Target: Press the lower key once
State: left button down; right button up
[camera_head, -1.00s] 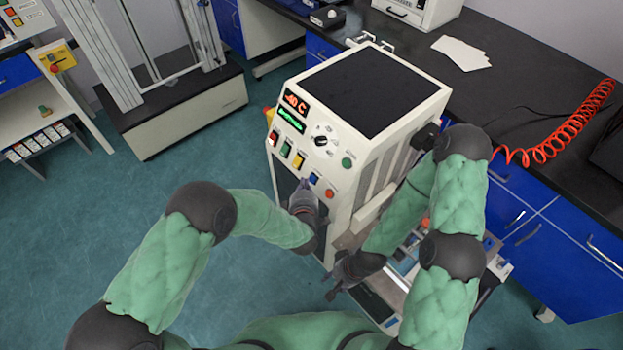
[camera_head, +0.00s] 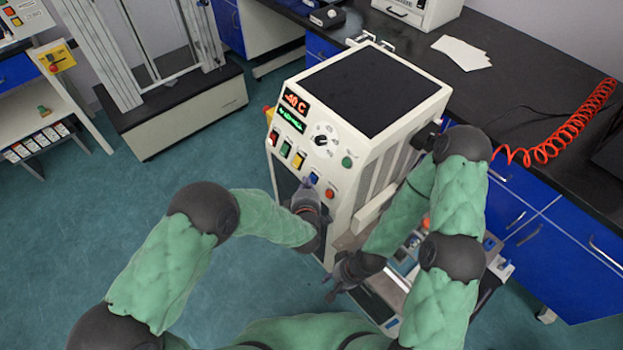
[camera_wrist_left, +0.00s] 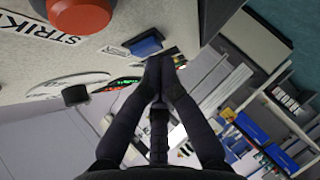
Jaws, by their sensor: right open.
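The white rheometer's front panel (camera_head: 318,158) carries several coloured keys. The blue key (camera_head: 313,177) is at the near end of the row and also shows in the left wrist view (camera_wrist_left: 147,43). I cannot read which key is marked lower. My left gripper (camera_head: 307,185) is at the panel beside the blue key. In the left wrist view its fingertips (camera_wrist_left: 160,64) meet, just beside the blue key; contact is unclear. My right gripper (camera_head: 330,290) is open and empty, low in front of the machine.
A round red button (camera_head: 330,194) is close to the blue key; in the left wrist view it is large, beside lettering starting "STRIK". Yellow (camera_head: 299,160) and green (camera_head: 285,149) keys sit farther along the row. A dial (camera_head: 321,140) and lit display (camera_head: 291,108) are above.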

pick_arm(q)
jog(key=shift+w+d+f+b, duration=0.15)
jog(key=shift+w+d+b, duration=0.05)
jog(key=shift+d+b, duration=0.1)
dwell(0.4)
jog(key=shift+a, duration=0.1)
jog(key=shift+s+a+r+p, duration=0.4)
jog(key=shift+s+a, duration=0.05)
jog(key=shift+a, duration=0.05)
dwell(0.4)
jog(key=shift+s+a+r+p, duration=0.55)
jog(key=shift+s+a+p, duration=0.1)
jog(key=shift+a, duration=0.25)
jog(key=shift+s+a+r+p, duration=0.55)
jog(key=shift+s+a, duration=0.1)
jog(key=shift+a, duration=0.25)
